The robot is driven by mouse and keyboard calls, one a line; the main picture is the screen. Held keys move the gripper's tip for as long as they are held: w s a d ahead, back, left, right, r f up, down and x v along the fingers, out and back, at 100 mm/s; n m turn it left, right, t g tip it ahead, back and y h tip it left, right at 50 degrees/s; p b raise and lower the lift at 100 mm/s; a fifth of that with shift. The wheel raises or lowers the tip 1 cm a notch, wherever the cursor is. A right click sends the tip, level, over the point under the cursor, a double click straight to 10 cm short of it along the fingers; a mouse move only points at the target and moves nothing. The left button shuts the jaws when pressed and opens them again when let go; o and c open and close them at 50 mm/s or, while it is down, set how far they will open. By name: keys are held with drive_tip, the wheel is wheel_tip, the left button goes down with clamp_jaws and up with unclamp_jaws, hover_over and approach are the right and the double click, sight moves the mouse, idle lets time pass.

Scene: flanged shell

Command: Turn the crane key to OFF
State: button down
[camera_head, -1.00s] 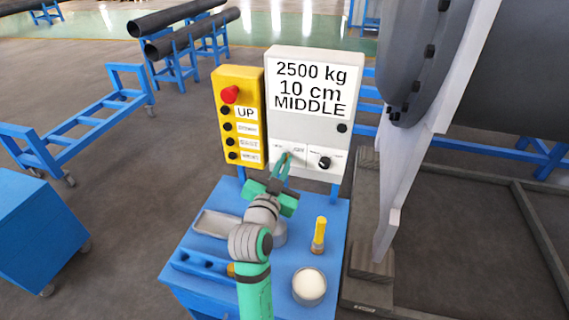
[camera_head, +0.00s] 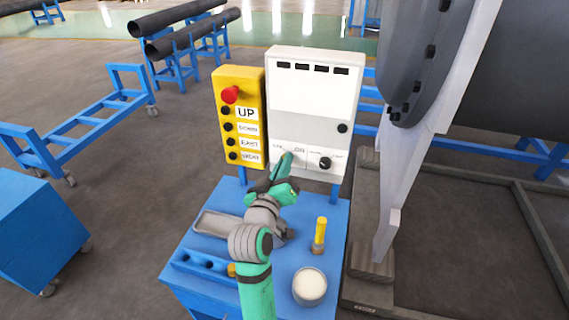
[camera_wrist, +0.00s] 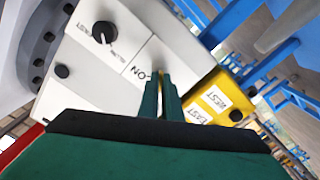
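In the wrist view the two green fingers (camera_wrist: 162,84) are close together, tips at the panel beside the ON lettering (camera_wrist: 140,74).
A black knob (camera_head: 324,163) sits right of my fingers on the same panel. The yellow button box (camera_head: 241,120) with a red stop button is close on the left. A yellow-topped tool (camera_head: 319,235) and a white round container (camera_head: 309,287) stand on the table.

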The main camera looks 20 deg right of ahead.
drive_tip(key=shift+n, duration=1)
drive_tip(key=c, duration=2)
unclamp_jaws()
drive_tip(key=v, duration=1.1)
drive_tip(key=shift+w, duration=0.1)
drive_tip(key=shift+w, duration=0.1)
